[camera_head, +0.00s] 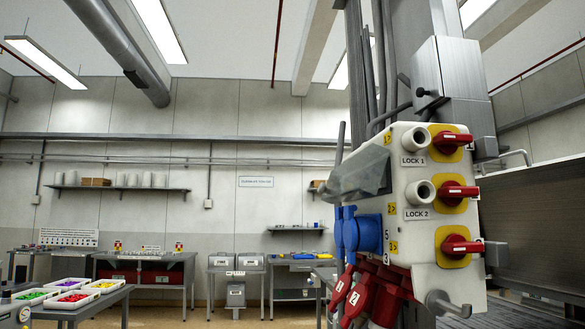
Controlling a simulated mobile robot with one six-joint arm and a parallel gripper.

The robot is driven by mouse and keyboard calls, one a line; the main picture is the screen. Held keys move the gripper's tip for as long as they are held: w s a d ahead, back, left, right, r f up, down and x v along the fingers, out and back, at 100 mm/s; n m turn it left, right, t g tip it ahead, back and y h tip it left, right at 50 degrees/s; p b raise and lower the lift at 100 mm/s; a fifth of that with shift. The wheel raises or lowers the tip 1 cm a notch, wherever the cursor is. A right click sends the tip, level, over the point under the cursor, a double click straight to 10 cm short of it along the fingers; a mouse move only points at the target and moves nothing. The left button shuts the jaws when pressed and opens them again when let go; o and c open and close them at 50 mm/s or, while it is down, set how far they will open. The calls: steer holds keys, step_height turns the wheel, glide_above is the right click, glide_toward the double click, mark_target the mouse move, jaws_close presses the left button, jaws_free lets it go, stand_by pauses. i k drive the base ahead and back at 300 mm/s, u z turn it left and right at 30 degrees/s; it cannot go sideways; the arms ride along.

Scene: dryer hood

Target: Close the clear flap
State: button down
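A white control box (432,215) hangs at the right on a grey metal column. A greyish, see-through flap (352,178) sticks out from the upper part of its left face, tilted and standing away from the box. It looks open. What lies behind the flap is mostly hidden by it and by the angle. My gripper does not show in this view, so its distance from the flap cannot be told.
The box's front has red rotary switches (458,193) and two round locks labelled LOCK 1 and LOCK 2. Below the flap are a blue socket (366,234) and red plugs (365,298). A table with trays (70,300) stands at the lower left; benches line the back wall.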

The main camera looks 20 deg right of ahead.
mark_target(344, 178)
steer(key=z, duration=2)
steer(key=k, duration=1.1)
steer(key=u, duration=1.05)
steer(key=i, duration=1)
steer(key=u, duration=0.05)
